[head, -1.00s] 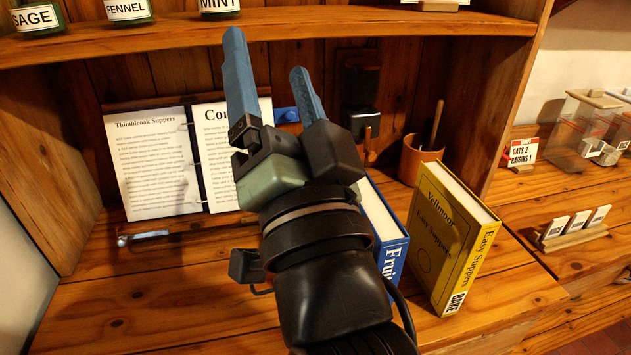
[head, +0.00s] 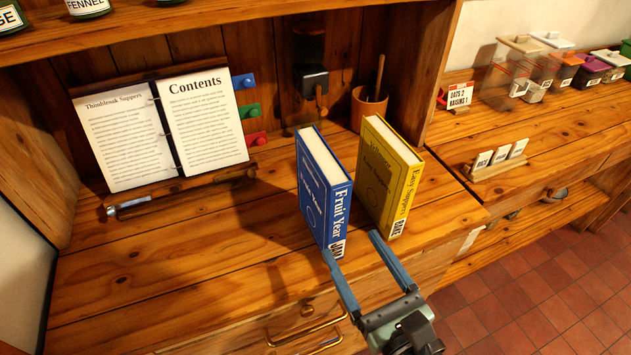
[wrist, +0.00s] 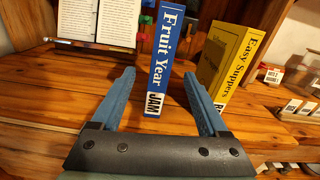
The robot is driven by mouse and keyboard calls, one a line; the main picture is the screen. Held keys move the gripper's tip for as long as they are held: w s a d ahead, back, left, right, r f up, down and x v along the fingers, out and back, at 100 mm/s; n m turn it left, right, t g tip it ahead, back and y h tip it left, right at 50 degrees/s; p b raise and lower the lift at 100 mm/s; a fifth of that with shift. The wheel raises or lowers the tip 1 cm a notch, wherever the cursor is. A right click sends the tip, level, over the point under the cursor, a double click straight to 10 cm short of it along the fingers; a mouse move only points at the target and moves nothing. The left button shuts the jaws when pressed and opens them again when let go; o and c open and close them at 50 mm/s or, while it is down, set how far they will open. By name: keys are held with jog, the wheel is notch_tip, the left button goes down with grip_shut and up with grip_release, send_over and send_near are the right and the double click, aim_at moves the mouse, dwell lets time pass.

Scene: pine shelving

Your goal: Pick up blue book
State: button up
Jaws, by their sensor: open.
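The blue book (head: 322,190), with "Fruit Year" and a "JAM" label on its spine, stands upright on the wooden counter. It also shows in the wrist view (wrist: 164,55), its spine facing me and its lower end between the lines of my two fingers. My gripper (head: 350,245) is open and empty, in front of the blue book at the counter's front edge. In the wrist view my gripper's blue fingers (wrist: 158,85) are spread to either side of the spine. Whether the fingers touch the book I cannot tell.
A yellow book (head: 390,178) stands just right of the blue one, with a narrow gap between. An open recipe binder (head: 165,130) rests on a stand at the left. A wooden cup (head: 369,108) stands behind. The counter left of the blue book is clear.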

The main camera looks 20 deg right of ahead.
aim_at(325, 195)
jog(key=shift+m, duration=0.5)
jog(key=w+p, duration=0.1)
jog(key=w, duration=1.1)
jog(key=shift+w+a, duration=0.1)
grip_shut()
dwell(0.6)
jog(key=shift+r, duration=0.1)
